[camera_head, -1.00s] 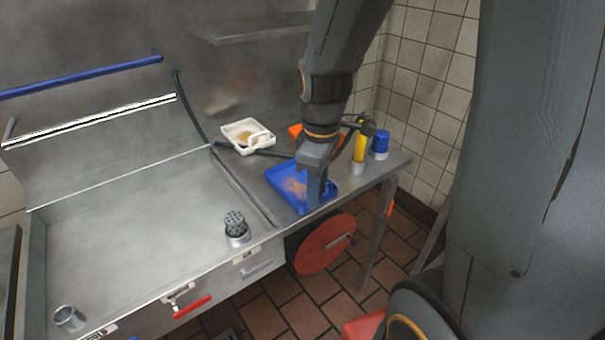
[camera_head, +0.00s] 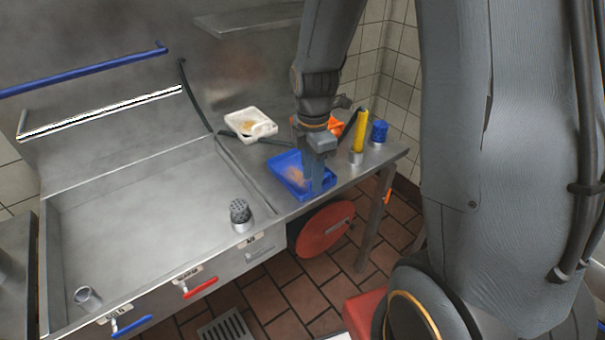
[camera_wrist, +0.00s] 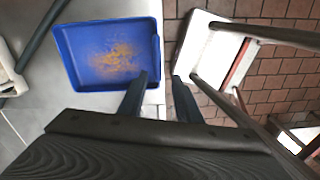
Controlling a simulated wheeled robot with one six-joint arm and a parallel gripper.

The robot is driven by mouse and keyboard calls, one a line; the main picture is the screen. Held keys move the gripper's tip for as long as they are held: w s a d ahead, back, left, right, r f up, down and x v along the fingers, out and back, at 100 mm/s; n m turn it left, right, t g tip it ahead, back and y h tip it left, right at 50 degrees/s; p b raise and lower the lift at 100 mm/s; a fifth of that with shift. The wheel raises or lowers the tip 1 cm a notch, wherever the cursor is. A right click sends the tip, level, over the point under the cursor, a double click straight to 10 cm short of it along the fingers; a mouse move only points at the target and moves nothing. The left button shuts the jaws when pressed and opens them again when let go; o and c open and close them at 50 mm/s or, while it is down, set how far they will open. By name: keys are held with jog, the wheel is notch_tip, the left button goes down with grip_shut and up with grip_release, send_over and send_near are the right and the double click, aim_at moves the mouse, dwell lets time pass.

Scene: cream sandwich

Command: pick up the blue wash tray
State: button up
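The blue wash tray (camera_head: 279,166) lies on the steel side counter, with an orange-brown stain on its floor. It also shows in the wrist view (camera_wrist: 76,72), upper left. My gripper (camera_head: 318,188) points down at the tray's right end in the head view. In the wrist view my gripper (camera_wrist: 161,80) is open, with one finger over the tray's right part and the other outside it. The tray's right wall lies between the fingers in that picture. Whether either finger touches the tray I cannot tell.
A white tray (camera_head: 237,121) stands behind on the counter. An orange item (camera_head: 336,126), a yellow bottle (camera_head: 360,131) and a blue container (camera_head: 379,131) are at the back right. A steel basin (camera_head: 140,215) is to the left. A red reel (camera_head: 325,229) is below the counter.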

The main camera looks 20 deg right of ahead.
jog(key=shift+w+a+f+p, duration=0.1)
jog(key=shift+f+p, duration=0.6)
jog(key=shift+f, duration=1.5)
grip_shut()
